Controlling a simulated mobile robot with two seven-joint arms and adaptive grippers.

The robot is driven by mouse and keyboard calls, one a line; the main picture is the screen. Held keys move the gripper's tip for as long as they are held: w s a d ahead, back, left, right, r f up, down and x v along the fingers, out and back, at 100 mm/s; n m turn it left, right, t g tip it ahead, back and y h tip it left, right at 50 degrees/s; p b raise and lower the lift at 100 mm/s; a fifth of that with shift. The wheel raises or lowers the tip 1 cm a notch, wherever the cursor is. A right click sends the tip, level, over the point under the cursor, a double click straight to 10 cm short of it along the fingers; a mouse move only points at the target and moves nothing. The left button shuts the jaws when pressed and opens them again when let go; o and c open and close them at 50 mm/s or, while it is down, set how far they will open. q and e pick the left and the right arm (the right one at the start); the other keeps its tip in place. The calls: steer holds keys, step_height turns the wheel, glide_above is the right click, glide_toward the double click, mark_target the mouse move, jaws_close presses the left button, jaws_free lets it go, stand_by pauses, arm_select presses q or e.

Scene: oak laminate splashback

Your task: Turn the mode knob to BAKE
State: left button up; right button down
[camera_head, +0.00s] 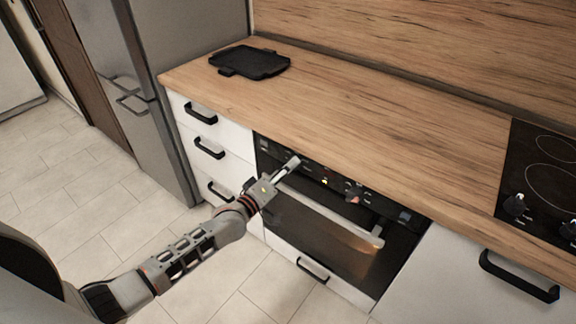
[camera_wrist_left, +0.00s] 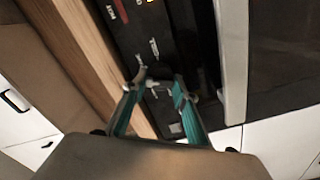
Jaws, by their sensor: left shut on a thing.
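The oven's dark control panel (camera_head: 318,176) runs along the top of the oven, under the counter edge. My left gripper (camera_head: 291,164) reaches its left part, with the fingers against the panel. In the left wrist view, the teal fingers of my left gripper (camera_wrist_left: 160,84) close around a small knob (camera_wrist_left: 154,86) on the panel. The knob is mostly hidden by the fingertips, and its pointer and the BAKE mark cannot be read. Another knob with a reddish mark (camera_head: 354,196) sits further right on the panel. My right gripper is not in view.
The oven door handle (camera_head: 335,219) runs just below the panel. The wooden counter (camera_head: 370,130) is above, with a black tray (camera_head: 250,62) at the back left. Drawers (camera_head: 205,146) stand left of the oven. A cooktop (camera_head: 545,170) with knobs is at the right.

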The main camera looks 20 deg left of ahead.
arm_select(q)
steer(key=m+p, duration=0.1)
steer(key=m, duration=0.2)
steer(key=shift+r, duration=0.15)
steer(key=shift+m+p, duration=0.4)
steer(key=shift+m, duration=0.9)
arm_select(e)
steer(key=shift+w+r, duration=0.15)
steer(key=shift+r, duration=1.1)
arm_select(q)
steer(key=o, duration=1.1)
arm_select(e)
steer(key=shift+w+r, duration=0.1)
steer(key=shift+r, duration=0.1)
arm_select(q)
steer(key=shift+s, duration=0.1)
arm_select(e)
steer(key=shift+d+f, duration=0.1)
arm_select(q)
steer(key=shift+s+a, duration=0.1)
steer(key=shift+s, duration=0.15)
steer(key=v, duration=1.1)
steer(key=shift+s, duration=0.15)
